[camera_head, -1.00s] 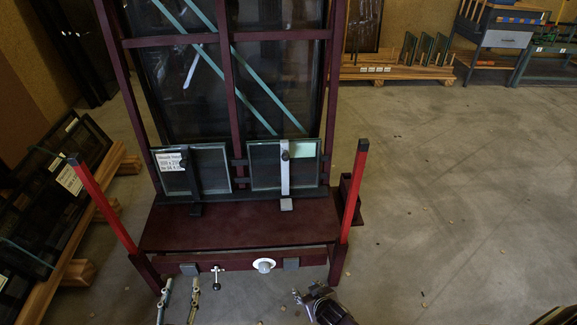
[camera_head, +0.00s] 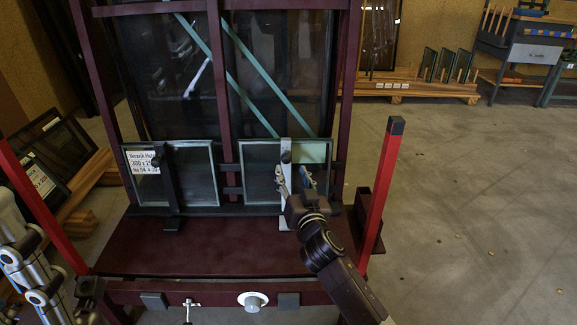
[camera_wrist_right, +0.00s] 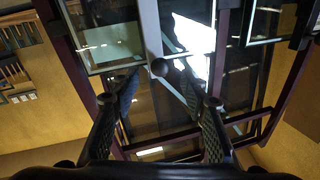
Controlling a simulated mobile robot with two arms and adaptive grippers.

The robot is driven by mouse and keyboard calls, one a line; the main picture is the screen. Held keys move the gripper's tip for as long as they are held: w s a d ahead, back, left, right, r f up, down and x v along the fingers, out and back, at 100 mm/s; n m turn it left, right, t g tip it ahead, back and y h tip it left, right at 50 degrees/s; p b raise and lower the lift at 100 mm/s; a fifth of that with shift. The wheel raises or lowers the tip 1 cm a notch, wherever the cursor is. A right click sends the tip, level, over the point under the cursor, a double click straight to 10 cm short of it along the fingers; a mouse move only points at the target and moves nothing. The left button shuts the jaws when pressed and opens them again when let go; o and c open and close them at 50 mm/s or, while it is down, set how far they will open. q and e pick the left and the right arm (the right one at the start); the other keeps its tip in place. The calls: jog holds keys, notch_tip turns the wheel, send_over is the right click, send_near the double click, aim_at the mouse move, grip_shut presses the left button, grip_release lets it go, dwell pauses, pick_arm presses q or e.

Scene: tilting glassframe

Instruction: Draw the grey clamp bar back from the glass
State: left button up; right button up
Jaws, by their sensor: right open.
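The grey clamp bar (camera_head: 285,182) stands upright in front of the right-hand glass pane (camera_head: 260,172), with a dark round knob (camera_head: 286,157) near its upper part. My right gripper (camera_head: 294,179) is open and empty at the bar, its fingers pointing up below the knob. In the right wrist view the open fingers (camera_wrist_right: 160,84) lie either side of the knob (camera_wrist_right: 160,67), with the pale bar (camera_wrist_right: 150,28) beyond. Contact cannot be told. Silver links of my left arm (camera_head: 38,272) show at the lower left; the state of its gripper is unclear.
A second pane (camera_head: 192,178) with a paper label and a black clamp bar (camera_head: 169,185) is on the left. Red posts (camera_head: 384,185) rise on both sides of the dark red base (camera_head: 210,250). A white round knob (camera_head: 252,300) is on the front beam. Floor at right is open.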

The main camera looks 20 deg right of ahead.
aim_at(287, 162)
jog(key=shift+w+d+r+b, duration=0.15)
jog(key=shift+w+b, duration=0.5)
jog(key=shift+w, duration=1.25)
jog(key=shift+w+d+f+b, duration=0.15)
jog(key=shift+w+b, duration=0.5)
jog(key=shift+w, duration=1.2)
jog(key=shift+r, duration=0.1)
jog(key=shift+c, duration=0.3)
grip_shut()
